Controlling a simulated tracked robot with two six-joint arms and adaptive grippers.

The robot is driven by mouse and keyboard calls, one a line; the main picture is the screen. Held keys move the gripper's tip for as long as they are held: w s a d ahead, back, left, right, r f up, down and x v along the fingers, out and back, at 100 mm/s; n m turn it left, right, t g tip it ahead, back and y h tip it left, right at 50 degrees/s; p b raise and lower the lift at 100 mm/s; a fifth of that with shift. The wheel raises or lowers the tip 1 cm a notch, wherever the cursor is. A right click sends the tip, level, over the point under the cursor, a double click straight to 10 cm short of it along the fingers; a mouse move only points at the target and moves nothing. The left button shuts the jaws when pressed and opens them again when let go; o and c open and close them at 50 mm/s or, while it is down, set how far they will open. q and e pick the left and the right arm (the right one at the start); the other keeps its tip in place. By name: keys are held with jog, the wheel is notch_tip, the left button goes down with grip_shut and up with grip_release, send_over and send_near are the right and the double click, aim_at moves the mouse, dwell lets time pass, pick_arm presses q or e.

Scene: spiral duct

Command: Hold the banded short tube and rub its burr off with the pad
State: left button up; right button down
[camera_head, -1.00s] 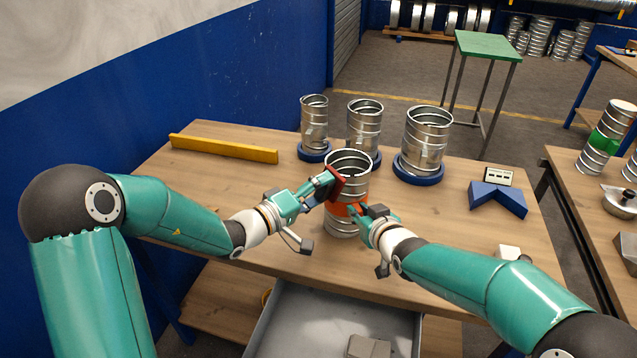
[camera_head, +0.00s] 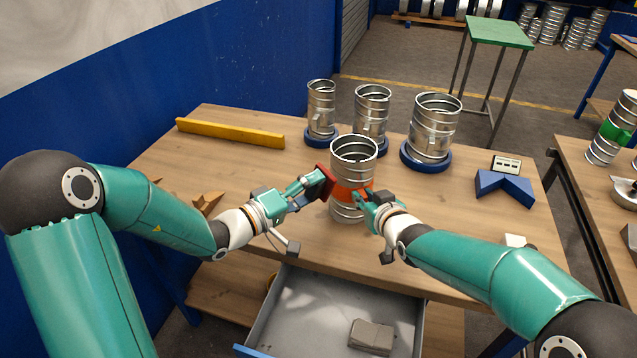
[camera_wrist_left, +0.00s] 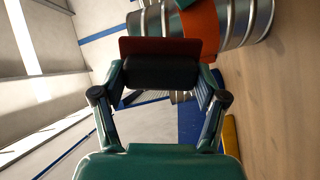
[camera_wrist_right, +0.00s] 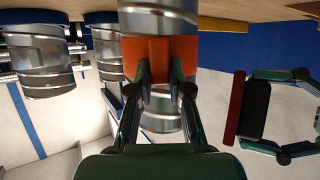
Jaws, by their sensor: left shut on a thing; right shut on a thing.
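The banded short tube (camera_head: 352,152) is ribbed metal with an orange band, upright near the table's front; I cannot tell if its base touches the table. My right gripper (camera_head: 366,197) is shut on it at the band (camera_wrist_right: 178,48). My left gripper (camera_head: 312,187) is shut on the pad (camera_head: 323,181), which has a red face and dark back. In the left wrist view the pad (camera_wrist_left: 165,47) overlaps the tube's outline. In the right wrist view a gap shows between pad (camera_wrist_right: 235,107) and tube. I cannot make out the burr.
Three metal tubes stand in blue rings (camera_head: 425,162) behind. A yellow bar (camera_head: 230,133) lies at the back left, wooden pieces (camera_head: 207,203) at the left. A blue angled block (camera_head: 504,188) lies right. An open drawer (camera_head: 300,310) juts out in front, holding a grey block (camera_head: 371,337).

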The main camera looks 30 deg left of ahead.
pick_arm(q)
jog(key=shift+s+a+r, duration=0.1)
jog(key=shift+s, duration=0.4)
jog(key=shift+v, duration=1.55)
jog(key=shift+w+d, duration=0.15)
jog(key=shift+d, duration=0.05)
jog(key=shift+a+x, duration=0.2)
jog(key=shift+x, duration=1.45)
jog(key=shift+a+x, duration=0.2)
jog(key=shift+x, duration=1.45)
jog(key=shift+x, duration=1.1)
jog(key=shift+a+r, duration=0.1)
jog(key=shift+a, duration=0.05)
